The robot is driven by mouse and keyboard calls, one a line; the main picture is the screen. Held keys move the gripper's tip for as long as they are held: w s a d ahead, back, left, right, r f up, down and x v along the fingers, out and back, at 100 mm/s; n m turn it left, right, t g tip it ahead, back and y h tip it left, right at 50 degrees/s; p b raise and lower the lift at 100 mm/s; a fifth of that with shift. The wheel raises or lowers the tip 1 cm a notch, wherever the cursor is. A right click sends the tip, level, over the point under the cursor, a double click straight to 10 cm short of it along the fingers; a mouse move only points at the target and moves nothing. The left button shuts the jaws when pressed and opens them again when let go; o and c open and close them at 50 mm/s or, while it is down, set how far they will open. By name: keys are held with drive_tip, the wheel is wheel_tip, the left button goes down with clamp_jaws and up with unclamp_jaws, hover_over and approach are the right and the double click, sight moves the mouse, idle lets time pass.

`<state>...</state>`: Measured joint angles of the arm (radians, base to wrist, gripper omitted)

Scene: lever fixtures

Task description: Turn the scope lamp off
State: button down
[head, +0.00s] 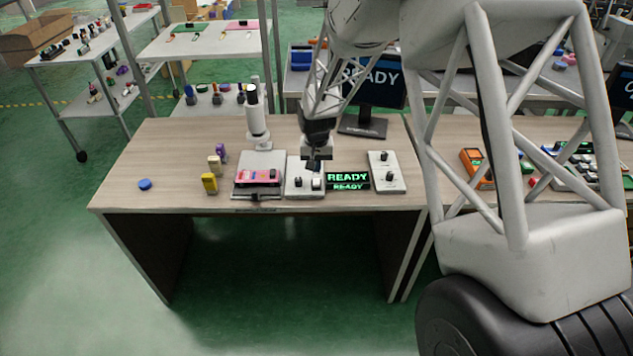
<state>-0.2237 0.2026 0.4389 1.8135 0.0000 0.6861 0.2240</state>
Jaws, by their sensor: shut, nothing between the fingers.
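A white scope (255,115) stands upright at the back of a flat base (261,160) on the wooden table; a pink-red piece (258,176) lies on the base's front part. A light panel (303,190) with small dark levers stands just right of it. A second light panel (386,172) with dark knobs is further right. My gripper (315,163) points down, shut and empty, over the first panel. It hides part of that panel, and I cannot tell whether it touches a lever. Which control belongs to the lamp, and whether the lamp is lit, cannot be told.
A green READY display (347,181) sits between the two panels. A READY monitor (373,85) stands behind my arm. A yellow piece (209,184), a beige piece (215,166), a purple piece (221,152) and a blue disc (145,184) are at left. The table's left part is mostly clear.

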drive_tip(key=shift+r, duration=0.6)
drive_tip(key=shift+d+r, duration=0.1)
drive_tip(key=shift+r, duration=0.1)
drive_tip(key=s+d+r+t, duration=0.1)
drive_tip(key=s+d+r, duration=0.4)
drive_tip(key=s+r, duration=0.45)
drive_tip(key=s+d+r, duration=0.5)
drive_tip(key=s+r, duration=0.3)
drive_tip(key=r, duration=0.2)
drive_tip(key=s+d+r, duration=0.2)
drive_tip(key=s, duration=0.6)
drive_tip(key=s+d+r+t, duration=0.1)
drive_tip(key=s+d+r, duration=0.1)
drive_tip(key=s, duration=0.7)
drive_tip(key=s+d+r, duration=0.2)
drive_tip(key=s, duration=0.6)
drive_tip(key=shift+s+d+t, duration=0.2)
drive_tip(key=shift+d+t, duration=0.1)
drive_tip(key=shift+d, duration=0.05)
drive_tip(key=shift+w, duration=0.1)
